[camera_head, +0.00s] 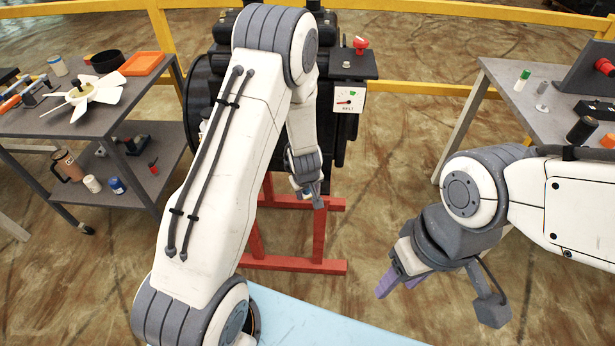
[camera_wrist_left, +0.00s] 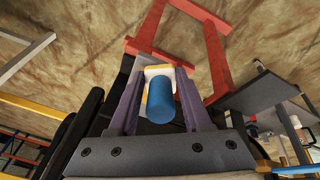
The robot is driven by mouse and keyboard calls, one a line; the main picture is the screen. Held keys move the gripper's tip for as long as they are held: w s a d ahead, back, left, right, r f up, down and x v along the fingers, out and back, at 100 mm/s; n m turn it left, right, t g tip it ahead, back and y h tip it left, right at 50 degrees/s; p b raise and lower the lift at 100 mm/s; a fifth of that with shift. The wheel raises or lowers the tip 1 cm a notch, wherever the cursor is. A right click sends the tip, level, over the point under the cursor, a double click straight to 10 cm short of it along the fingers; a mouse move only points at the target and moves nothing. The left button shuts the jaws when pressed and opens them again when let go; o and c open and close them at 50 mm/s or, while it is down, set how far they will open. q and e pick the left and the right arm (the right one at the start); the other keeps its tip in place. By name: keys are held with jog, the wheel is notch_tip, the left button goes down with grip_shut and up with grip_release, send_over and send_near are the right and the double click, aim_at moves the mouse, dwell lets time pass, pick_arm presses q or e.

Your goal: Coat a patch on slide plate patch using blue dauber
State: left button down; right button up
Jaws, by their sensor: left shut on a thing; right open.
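In the left wrist view, the blue dauber (camera_wrist_left: 161,100) is a short blue cylinder between the fingers of my left gripper (camera_wrist_left: 155,85), which is shut on it. A white and yellow piece (camera_wrist_left: 158,71) shows just behind the dauber; I cannot tell whether it is part of it. I cannot make out the slide plate patch, and my left arm hides much of the machine. My right gripper (camera_head: 398,284) is open and empty over the floor.
A red stand (camera_head: 318,235) is below the machine. A grey cart (camera_head: 30,122) at left holds a white fan (camera_head: 90,95) and an orange tray (camera_head: 142,63). A workbench (camera_head: 510,75) with small items stands at right. Yellow rails (camera_head: 420,89) run behind.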

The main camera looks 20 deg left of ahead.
pick_arm(q)
notch_tip(320, 180, up, 4)
jog(key=p, duration=0.2)
jog(key=shift+p, duration=0.3)
notch_tip(320, 180, up, 4)
jog(key=p, duration=0.4)
jog(key=shift+r, duration=0.2)
jog(key=shift+f, duration=0.1)
jog(key=shift+w+d+f, duration=0.1)
jog(key=shift+d+f, duration=0.15)
jog(key=shift+d, duration=0.25)
jog(key=shift+w+d+f, duration=0.1)
jog(key=shift+d+f, duration=0.15)
jog(key=shift+d, duration=0.25)
jog(key=shift+s+a, duration=0.1)
